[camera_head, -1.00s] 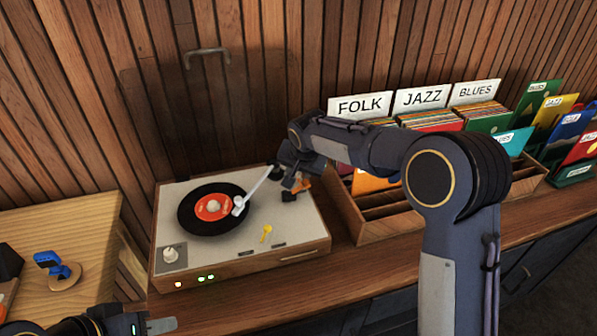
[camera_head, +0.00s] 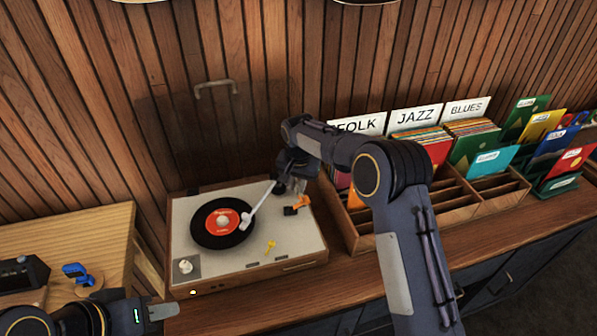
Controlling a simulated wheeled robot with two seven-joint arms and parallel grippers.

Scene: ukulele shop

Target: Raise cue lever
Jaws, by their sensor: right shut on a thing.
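A turntable (camera_head: 222,272) stands on the counter with a black record (camera_head: 207,237) with an orange label on it. Its white tonearm (camera_head: 260,202) lies with its head over the record. An orange lever-like part (camera_head: 301,202) on a black base is right of the tonearm's rear; I cannot tell for sure that it is the cue lever. My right gripper (camera_head: 279,188) is shut at the tonearm's rear end, left of the orange part. What lies between its fingers is hidden. My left gripper (camera_head: 166,311) is in front of the turntable's left corner, apart from it; its finger opening is unclear.
A wooden record crate (camera_head: 430,222) with FOLK, JAZZ and BLUES dividers stands right of the turntable, below my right arm. A yellow part (camera_head: 270,246) sits on the deck. A side table (camera_head: 100,222) with a blue item (camera_head: 76,271) is at left.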

